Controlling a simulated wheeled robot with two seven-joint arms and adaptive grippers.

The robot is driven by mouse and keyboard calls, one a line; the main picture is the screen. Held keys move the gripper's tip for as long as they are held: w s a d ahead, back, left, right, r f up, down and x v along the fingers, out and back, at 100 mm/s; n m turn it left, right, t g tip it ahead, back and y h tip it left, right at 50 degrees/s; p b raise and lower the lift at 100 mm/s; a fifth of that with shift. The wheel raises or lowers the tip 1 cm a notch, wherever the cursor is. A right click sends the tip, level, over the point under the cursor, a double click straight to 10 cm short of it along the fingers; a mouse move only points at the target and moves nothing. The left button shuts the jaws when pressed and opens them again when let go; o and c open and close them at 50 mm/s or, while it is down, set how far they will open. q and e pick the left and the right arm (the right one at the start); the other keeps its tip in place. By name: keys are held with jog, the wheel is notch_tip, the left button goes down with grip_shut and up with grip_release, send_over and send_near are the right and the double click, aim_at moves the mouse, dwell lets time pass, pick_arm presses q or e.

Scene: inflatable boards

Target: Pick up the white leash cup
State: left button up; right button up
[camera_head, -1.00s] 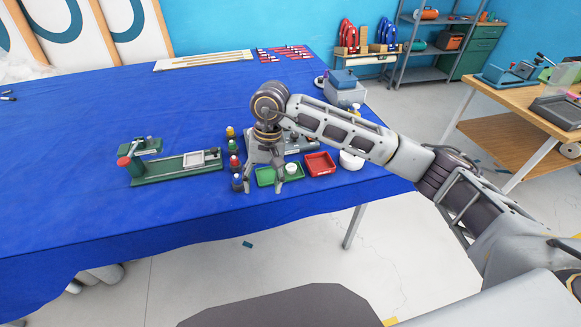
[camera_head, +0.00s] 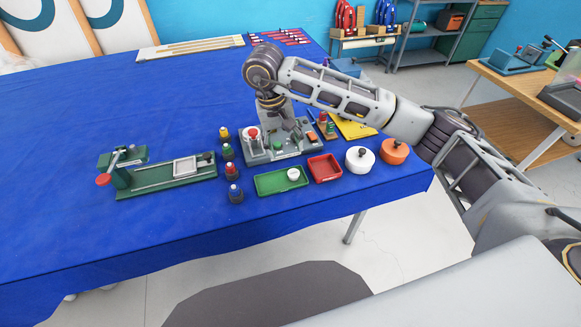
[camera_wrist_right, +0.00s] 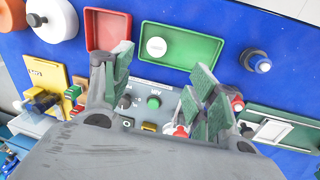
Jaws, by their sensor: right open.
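A small white cup (camera_head: 293,174) stands in the right end of a green tray (camera_head: 268,184) near the table's front edge. In the right wrist view the cup (camera_wrist_right: 156,47) shows as a white disc inside the green tray (camera_wrist_right: 205,51). My right gripper (camera_head: 279,138) is open and empty, over a grey control box behind the tray. In the right wrist view its green-padded fingers (camera_wrist_right: 161,82) are spread wide, and the cup lies beyond them, apart from both. My left gripper is not in view.
A red tray (camera_head: 325,168) stands right of the green one, then a white round container (camera_head: 359,159) and an orange one (camera_head: 394,151). Several small bottles (camera_head: 234,193) stand to the left. The grey control box (camera_head: 252,152) is under my gripper. A green pump fixture (camera_head: 160,180) is farther left.

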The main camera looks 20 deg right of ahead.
jog(key=p, duration=0.1)
send_over(293, 173)
jog(key=a, duration=0.1)
notch_tip(293, 173, down, 7)
jog(key=shift+w+a+r, duration=0.1)
jog(key=shift+w, duration=0.05)
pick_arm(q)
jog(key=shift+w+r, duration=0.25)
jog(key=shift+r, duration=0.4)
pick_arm(e)
jog(key=shift+f, duration=0.7)
jog(key=shift+d+f+p, duration=0.25)
jog(key=shift+f+p, duration=0.15)
jog(key=shift+f, duration=0.3)
jog(key=shift+d+f+p, duration=0.2)
jog(key=shift+f+p, duration=0.2)
jog(key=shift+f, duration=0.25)
jog(key=shift+d+f, duration=0.2)
jog(key=shift+f, duration=1)
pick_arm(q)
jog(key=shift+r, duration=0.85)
